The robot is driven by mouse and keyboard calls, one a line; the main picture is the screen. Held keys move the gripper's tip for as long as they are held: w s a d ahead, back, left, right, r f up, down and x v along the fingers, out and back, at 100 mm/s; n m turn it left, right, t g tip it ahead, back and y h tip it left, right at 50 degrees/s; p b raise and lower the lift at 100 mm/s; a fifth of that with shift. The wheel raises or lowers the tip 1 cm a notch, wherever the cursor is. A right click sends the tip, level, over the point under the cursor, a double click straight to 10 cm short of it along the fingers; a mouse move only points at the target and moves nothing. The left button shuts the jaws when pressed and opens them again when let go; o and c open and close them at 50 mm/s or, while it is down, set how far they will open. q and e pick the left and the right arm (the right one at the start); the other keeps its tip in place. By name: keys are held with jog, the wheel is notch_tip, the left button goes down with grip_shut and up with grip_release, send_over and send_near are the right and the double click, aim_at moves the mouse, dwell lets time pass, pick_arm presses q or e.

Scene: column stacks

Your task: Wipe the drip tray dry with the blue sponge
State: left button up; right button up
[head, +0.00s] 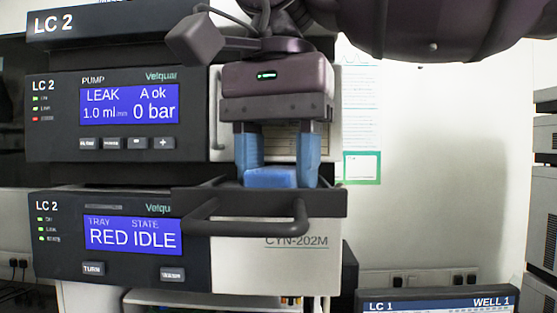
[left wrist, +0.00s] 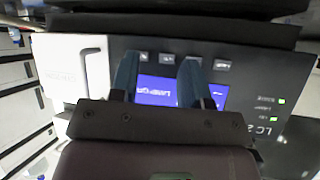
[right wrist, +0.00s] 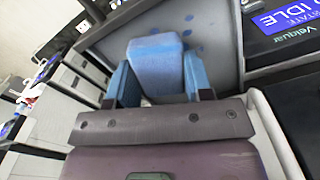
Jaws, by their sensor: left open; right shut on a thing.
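My right gripper (head: 278,178) points down and is shut on the blue sponge (head: 270,179), low in the dark drip tray (head: 328,202) on top of the lower LC 2 module. In the right wrist view, the sponge (right wrist: 155,66) sits between the blue fingers, over the grey tray floor (right wrist: 222,45). Several blue wet spots (right wrist: 188,33) show on that floor beyond and right of the sponge. The floor under the sponge is hidden. My left gripper (left wrist: 160,68) is open and empty in the left wrist view, facing a module's front panel; it is not in the head view.
The pump module (head: 120,115) stands close behind and above the tray; its display reads LEAK. A handle bar (head: 250,228) sticks out from the front of the tray. The LC 1 screen (head: 437,302) is at lower right.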

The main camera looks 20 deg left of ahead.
pick_arm(q)
jog(key=shift+r+p, duration=0.8)
pick_arm(e)
jog(key=shift+s+a+r, duration=0.1)
jog(key=shift+s+a, duration=0.1)
jog(key=shift+a, duration=0.4)
jog(key=shift+s+a+r, duration=0.1)
jog(key=shift+s+a, duration=0.05)
jog(key=shift+a, duration=0.45)
jog(key=shift+d+f, duration=0.1)
jog(key=shift+d, duration=0.05)
jog(key=shift+w+d, duration=0.1)
pick_arm(q)
jog(key=shift+f, duration=0.1)
pick_arm(e)
jog(key=shift+w+d, duration=0.1)
jog(key=shift+d, duration=0.15)
jog(key=shift+w+d, duration=0.2)
jog(key=shift+d, duration=0.6)
jog(key=shift+s+a+p, duration=0.2)
jog(key=shift+a+p, duration=0.05)
jog(key=shift+a, duration=0.4)
jog(key=shift+s+a+p, duration=0.15)
jog(key=shift+a+p, duration=0.05)
jog(key=shift+a, duration=0.45)
pick_arm(q)
jog(key=shift+r, duration=0.45)
pick_arm(e)
jog(key=shift+d+f, duration=0.1)
jog(key=shift+d, duration=0.05)
